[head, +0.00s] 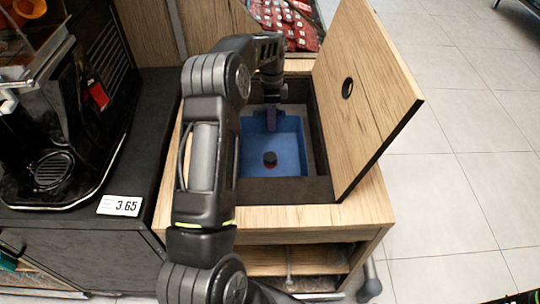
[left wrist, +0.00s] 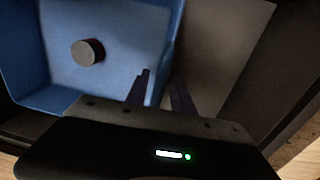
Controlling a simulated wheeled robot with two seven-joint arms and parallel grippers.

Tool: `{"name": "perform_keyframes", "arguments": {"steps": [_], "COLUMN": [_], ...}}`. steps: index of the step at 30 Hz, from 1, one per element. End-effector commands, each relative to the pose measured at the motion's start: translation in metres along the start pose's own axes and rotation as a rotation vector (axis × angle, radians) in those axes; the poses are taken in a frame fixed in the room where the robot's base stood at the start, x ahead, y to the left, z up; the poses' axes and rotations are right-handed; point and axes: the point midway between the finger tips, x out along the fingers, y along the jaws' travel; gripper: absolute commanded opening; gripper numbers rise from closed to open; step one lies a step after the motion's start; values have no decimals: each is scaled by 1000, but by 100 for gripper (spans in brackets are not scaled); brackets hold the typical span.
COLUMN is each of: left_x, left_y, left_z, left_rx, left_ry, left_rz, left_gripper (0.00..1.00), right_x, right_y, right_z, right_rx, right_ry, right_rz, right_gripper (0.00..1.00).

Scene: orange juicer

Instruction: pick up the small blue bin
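The small blue bin (head: 285,140) sits inside the open wooden compartment of the cabinet. In the left wrist view the bin (left wrist: 115,25) fills the upper left. My left gripper (head: 271,120) points down at the bin's far side in the head view. In the left wrist view my left gripper's fingers (left wrist: 164,76) stand apart, one on the bin's inner side and one outside its wall. A gap shows between the fingers and the wall; firm contact cannot be seen. My right gripper is not in view.
A small dark round object (head: 270,158) with some red lies in the bin. The wooden lid (head: 365,90) stands open on the right.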

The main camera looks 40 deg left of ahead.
Motion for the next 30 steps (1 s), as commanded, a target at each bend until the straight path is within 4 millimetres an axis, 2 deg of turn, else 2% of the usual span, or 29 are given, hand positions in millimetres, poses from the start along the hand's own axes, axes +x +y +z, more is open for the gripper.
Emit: {"name": "perform_keyframes", "arguments": {"steps": [3, 6, 23, 30], "left_x": [17, 22, 21, 21], "left_y": [0, 0, 0, 0], "left_z": [0, 0, 0, 0], "left_rx": [0, -1, 0, 0], "left_ry": [-1, 0, 0, 0], "left_rz": [1, -1, -2, -2], "left_gripper": [29, 29, 29, 11], "right_x": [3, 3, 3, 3], "right_y": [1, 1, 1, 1], "right_z": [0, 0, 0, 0], "right_rx": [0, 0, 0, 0], "right_ry": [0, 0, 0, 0], "right_rz": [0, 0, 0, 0], "right_gripper": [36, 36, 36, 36]}}
